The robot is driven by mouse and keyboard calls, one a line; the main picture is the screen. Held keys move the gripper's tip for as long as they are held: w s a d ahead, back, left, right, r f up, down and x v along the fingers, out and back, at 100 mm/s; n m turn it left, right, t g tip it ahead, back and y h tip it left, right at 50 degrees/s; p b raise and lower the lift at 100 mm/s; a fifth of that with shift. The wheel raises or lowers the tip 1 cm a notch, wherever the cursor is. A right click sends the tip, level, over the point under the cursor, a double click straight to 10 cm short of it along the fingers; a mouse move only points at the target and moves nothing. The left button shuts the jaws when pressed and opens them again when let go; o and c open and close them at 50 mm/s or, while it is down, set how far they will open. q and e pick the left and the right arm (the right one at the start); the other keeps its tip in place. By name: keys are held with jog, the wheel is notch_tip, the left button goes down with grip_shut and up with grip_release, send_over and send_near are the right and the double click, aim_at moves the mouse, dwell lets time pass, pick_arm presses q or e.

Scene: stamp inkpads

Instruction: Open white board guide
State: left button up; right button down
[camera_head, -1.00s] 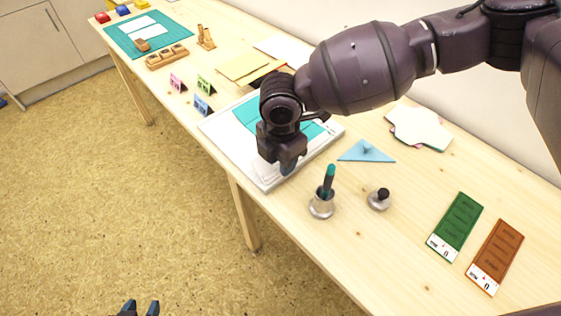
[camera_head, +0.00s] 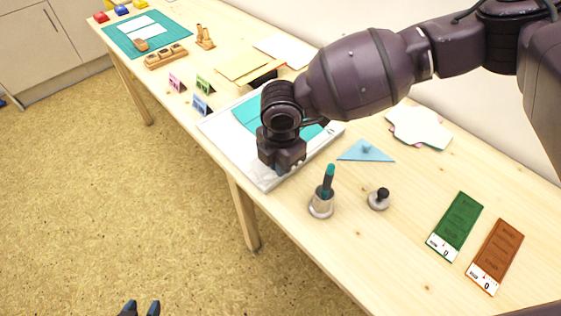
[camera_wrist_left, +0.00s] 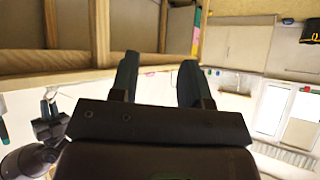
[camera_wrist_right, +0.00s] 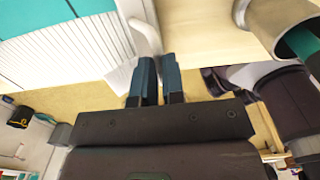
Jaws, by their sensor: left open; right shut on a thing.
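The white board (camera_head: 216,127) lies on the table with a teal sheet (camera_head: 250,119) on it, partly behind my right arm. Its near right corner is beside my right gripper (camera_head: 281,168). In the right wrist view, the ridged white board (camera_wrist_right: 50,60) is at the upper left, and a pale bar (camera_wrist_right: 140,28) runs down to the fingertips. My right gripper (camera_wrist_right: 157,62) is shut there, seemingly on the guide's edge; the exact contact is hidden. My left gripper (camera_head: 140,307) is open and empty, low over the floor; its fingers also show in the left wrist view (camera_wrist_left: 158,68).
A metal cup with a teal-topped tool (camera_head: 321,205), a small black-knobbed stamp (camera_head: 379,199) and a blue triangle (camera_head: 366,152) stand close to the right gripper. Green (camera_head: 455,225) and brown (camera_head: 497,255) pads lie farther right.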

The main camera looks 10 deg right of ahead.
jog(key=shift+s+d+r+t+p, duration=0.2)
jog(key=shift+t+p, duration=0.1)
jog(key=shift+p, duration=0.3)
jog(key=shift+s+d+f+t+y+p, duration=0.1)
jog(key=shift+s+t+y+p, duration=0.1)
jog(key=shift+t+y+p, duration=0.5)
jog(key=shift+s+d+f+t+y+p, duration=0.25)
jog(key=shift+t+p, duration=0.25)
jog(key=shift+p, duration=0.75)
jog(key=shift+s+f, duration=0.1)
jog(key=shift+f, duration=0.15)
pick_arm(q)
jog(key=r, duration=0.4)
jog(key=shift+s+a+r, duration=0.15)
jog(key=shift+s, duration=0.1)
jog(key=shift+w+t, duration=0.1)
jog(key=shift+t, duration=0.2)
pick_arm(e)
jog(key=c, duration=1.2)
grip_release()
jog(key=shift+c, duration=0.2)
pick_arm(q)
jog(key=shift+w+r, duration=0.2)
